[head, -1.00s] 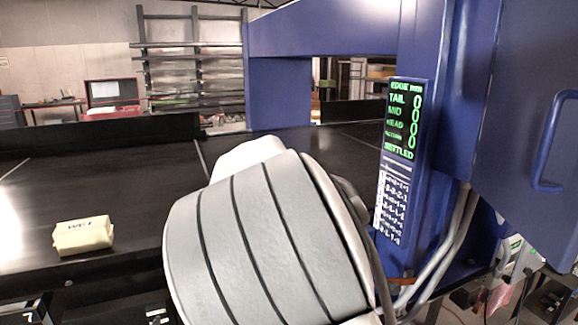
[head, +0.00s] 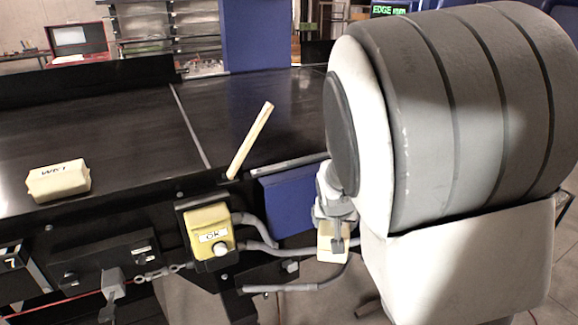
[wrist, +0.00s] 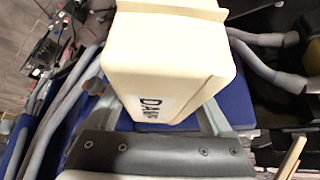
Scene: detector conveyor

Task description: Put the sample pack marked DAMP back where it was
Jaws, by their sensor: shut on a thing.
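A cream sample pack marked DAMP (wrist: 165,62) is held in my gripper (wrist: 158,118), which is shut on it, one finger on each side. In the head view the pack (head: 327,240) hangs with my gripper (head: 336,222) in front of the conveyor, below belt level and beside a blue panel. My arm hides part of that area. A second cream pack (head: 58,181) lies on the black belt at left; its dark lettering is hard to read.
The black conveyor belt (head: 130,130) has wide bare areas. A pale stick (head: 250,142) stands tilted at its front edge. A yellow button box marked OK (head: 209,237) and grey cables (head: 262,246) project in front. The blue panel (head: 288,207) is close to my gripper.

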